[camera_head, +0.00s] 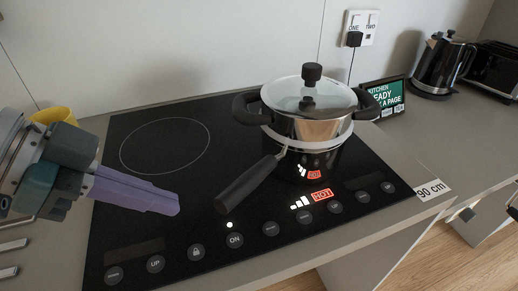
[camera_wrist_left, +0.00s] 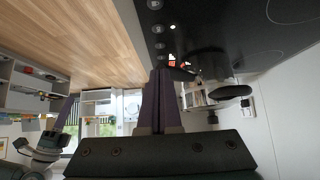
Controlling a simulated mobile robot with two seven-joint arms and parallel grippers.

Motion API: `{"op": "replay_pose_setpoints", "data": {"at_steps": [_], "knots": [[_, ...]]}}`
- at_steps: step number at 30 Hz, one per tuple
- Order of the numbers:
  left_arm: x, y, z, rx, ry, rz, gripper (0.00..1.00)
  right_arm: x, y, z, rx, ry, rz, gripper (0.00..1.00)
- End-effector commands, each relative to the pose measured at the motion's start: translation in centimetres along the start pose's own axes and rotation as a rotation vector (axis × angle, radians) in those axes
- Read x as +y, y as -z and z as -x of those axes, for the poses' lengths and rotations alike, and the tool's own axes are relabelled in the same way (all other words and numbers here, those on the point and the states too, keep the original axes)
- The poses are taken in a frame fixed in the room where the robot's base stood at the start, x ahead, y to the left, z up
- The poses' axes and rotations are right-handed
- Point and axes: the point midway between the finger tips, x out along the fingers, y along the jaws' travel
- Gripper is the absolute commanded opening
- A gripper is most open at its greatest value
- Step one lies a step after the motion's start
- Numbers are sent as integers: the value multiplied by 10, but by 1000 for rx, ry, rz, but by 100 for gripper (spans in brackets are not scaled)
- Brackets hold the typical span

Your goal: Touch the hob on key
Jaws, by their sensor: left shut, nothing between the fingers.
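The black glass hob (camera_head: 240,178) is set in the grey counter. Its front edge carries a row of round grey keys. The ON key (camera_head: 235,240) is just left of the middle of this row, with a small white light above it. My left gripper (camera_head: 176,206) is shut and empty, with its purple fingers above the hob's left part, up and left of the ON key and apart from it. Its fingers also show in the left wrist view (camera_wrist_left: 160,75). Part of my right gripper (camera_wrist_left: 68,128) shows there; its jaw state is unclear.
A steel pot (camera_head: 310,105) with a glass lid stands on the right burner. Red HOT signs (camera_head: 321,194) glow on the glass. A yellow cup (camera_head: 54,115) stands behind my left gripper.

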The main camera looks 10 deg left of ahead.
Motion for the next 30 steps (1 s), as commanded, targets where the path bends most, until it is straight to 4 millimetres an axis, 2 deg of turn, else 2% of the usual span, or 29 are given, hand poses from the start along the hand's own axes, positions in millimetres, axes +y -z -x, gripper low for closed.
{"op": "replay_pose_setpoints", "data": {"at_steps": [4, 8, 19, 24, 30], "knots": [[0, 0, -6, 2, 0, 2, 0, 0, 0, 0, 0, 0, 0, 0], [1, 1, -25, 3, -3, 4, 0, 0, 0, -1, 0, -1, 1, 0], [1, 0, -104, 2, -4, 3, 0, 1, -4, -10, -1, -3, 4, 0], [1, -20, -120, -2, -1, 4, 0, 1, -5, -14, -1, -4, 4, 0], [0, -28, -128, -2, 0, 1, 0, 1, -6, -16, -1, -3, 4, 0]]}}
